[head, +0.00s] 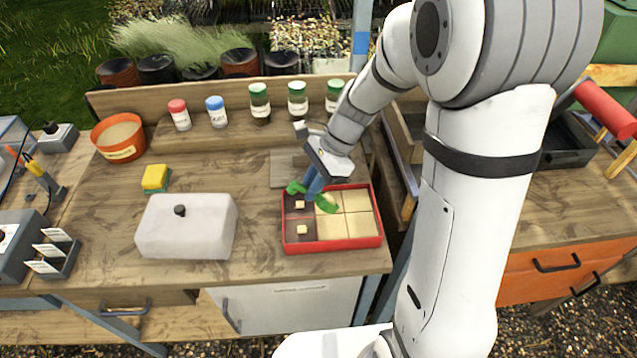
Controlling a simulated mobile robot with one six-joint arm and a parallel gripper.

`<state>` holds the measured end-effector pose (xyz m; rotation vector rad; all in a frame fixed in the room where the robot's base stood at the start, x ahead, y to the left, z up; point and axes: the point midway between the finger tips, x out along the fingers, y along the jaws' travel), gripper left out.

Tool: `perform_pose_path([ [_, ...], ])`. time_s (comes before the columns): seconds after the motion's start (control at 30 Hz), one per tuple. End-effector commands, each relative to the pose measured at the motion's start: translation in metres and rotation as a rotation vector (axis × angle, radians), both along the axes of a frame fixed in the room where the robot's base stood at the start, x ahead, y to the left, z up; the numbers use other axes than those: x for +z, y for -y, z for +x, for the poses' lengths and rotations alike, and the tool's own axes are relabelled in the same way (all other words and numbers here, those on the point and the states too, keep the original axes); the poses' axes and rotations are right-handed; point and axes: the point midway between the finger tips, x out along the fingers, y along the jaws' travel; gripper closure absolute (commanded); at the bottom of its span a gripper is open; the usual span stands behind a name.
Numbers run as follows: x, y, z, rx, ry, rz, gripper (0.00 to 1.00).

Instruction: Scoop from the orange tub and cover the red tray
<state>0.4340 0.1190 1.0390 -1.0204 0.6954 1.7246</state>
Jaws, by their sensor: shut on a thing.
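The orange tub (118,137) stands at the left back of the bench, holding pale tan material. The red tray (333,245) sits at the front right of the bench. It has several compartments: those in the middle and right are filled with tan material, while the left ones look dark with small pale blocks in them. My gripper (312,183) is above the tray's back left part, shut on a green scoop (326,204). The scoop's head hangs over the tray's back middle area. I cannot tell what the scoop holds.
A whitish lidded box (187,228) stands left of the tray. A yellow and green sponge (156,178) lies behind it. Red-, blue- and green-capped jars (218,112) line the back shelf.

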Motion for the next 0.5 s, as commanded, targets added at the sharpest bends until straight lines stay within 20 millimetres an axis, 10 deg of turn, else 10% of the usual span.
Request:
perform_pose_path([
  [0.5, 0.000, -0.024, 0.000, 0.001, 0.000, 0.001, 1.00],
])
